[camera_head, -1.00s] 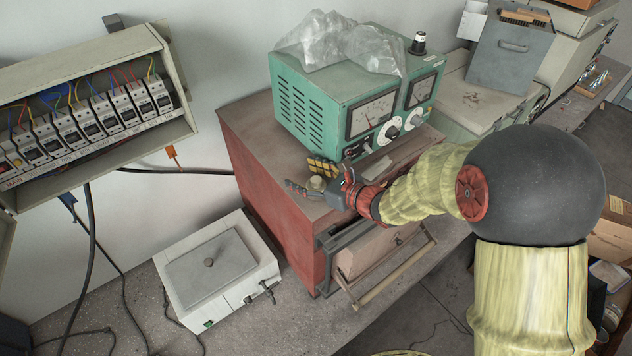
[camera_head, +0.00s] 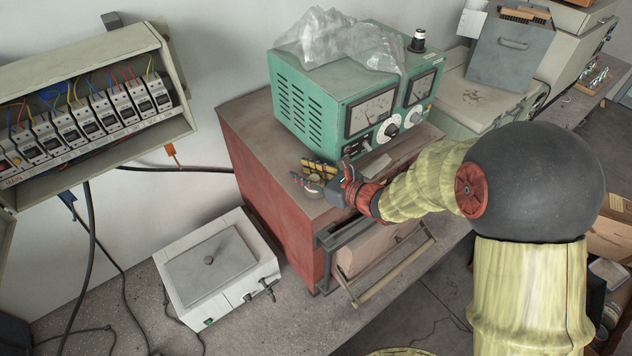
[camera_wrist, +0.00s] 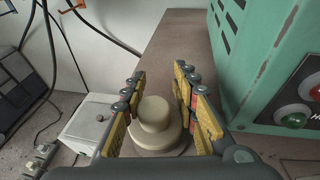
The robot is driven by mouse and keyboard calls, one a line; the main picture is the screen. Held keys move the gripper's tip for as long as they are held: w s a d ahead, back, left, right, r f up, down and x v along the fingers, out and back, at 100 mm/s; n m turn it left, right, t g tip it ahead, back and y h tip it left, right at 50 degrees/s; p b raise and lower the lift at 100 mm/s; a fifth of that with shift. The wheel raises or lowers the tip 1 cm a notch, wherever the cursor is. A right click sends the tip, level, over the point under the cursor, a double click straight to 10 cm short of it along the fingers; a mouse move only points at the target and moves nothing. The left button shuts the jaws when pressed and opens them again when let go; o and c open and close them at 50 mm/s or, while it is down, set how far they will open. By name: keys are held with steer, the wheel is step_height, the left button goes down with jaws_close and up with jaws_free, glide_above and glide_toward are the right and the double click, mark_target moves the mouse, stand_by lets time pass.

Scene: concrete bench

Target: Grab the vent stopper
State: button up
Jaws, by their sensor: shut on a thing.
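The vent stopper is a round, stepped, cream-coloured piece (camera_wrist: 154,115) with a narrower top and a wider base, seen between the fingers in the wrist view. It stands on top of the red cabinet (camera_head: 262,165), in front of the green meter box. My gripper (camera_head: 313,180) reaches in from the right, low over the cabinet top. Its yellow and black fingers (camera_wrist: 158,107) are closed in around the stopper from both sides. In the head view the stopper (camera_head: 314,185) is small and partly hidden by the fingers. I cannot tell whether it is lifted off the surface.
The green meter box (camera_head: 355,105), with plastic sheeting (camera_head: 340,42) on it, stands close behind my gripper. A white box with a grey lid (camera_head: 215,268) sits lower on the bench at left. A fuse panel (camera_head: 90,110) hangs on the wall.

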steer(key=shift+s, duration=0.1)
jaws_close()
steer(key=shift+f, duration=0.1)
